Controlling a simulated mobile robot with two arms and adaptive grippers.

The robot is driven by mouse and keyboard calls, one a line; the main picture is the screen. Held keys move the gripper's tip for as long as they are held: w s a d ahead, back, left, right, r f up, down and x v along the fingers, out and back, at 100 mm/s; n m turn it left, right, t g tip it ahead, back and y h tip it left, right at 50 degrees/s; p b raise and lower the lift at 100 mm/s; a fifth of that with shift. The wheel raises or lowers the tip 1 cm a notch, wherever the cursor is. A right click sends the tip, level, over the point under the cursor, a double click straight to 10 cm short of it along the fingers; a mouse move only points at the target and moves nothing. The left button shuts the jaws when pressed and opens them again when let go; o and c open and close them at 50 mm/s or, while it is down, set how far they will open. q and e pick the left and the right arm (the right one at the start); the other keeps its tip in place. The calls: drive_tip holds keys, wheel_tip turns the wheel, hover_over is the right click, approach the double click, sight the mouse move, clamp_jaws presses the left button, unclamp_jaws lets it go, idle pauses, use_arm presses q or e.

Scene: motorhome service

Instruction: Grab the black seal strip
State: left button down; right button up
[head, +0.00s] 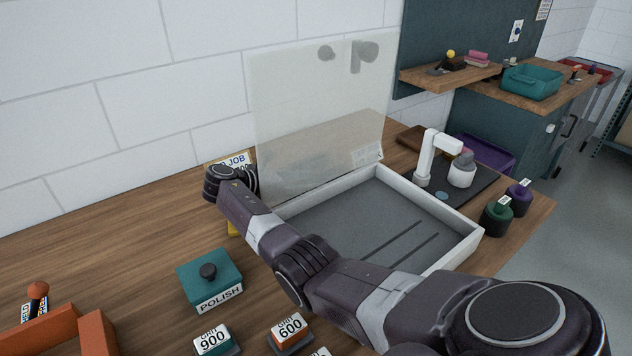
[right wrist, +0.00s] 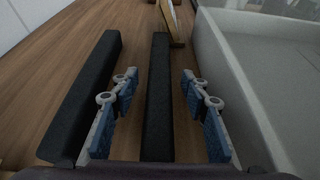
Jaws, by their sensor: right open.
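In the right wrist view a long black strip (right wrist: 157,110) lies between the two blue-padded fingers of my right gripper (right wrist: 158,78). The gripper is open, with a gap on each side of this strip. A second, thicker-looking black bar (right wrist: 85,95) lies outside the fingers on the left, roughly parallel. Neither carries a readable label, so I cannot tell for sure which is the seal strip. In the head view my right arm reaches to the upper left, and its fingers and these black pieces are hidden. My left gripper is not in view.
A white-walled tray (head: 455,218) with a grey floor stands close right of the gripper, with a translucent panel (head: 315,115) upright behind. A teal POLISH block (head: 210,279), grit blocks (head: 290,333) and an orange frame (head: 62,330) occupy the front. Bare wood (head: 110,235) lies left.

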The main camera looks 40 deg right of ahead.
drive_tip(key=shift+d+f, duration=0.1)
drive_tip(key=shift+d, duration=0.1)
clamp_jaws()
drive_tip(key=shift+a, duration=0.15)
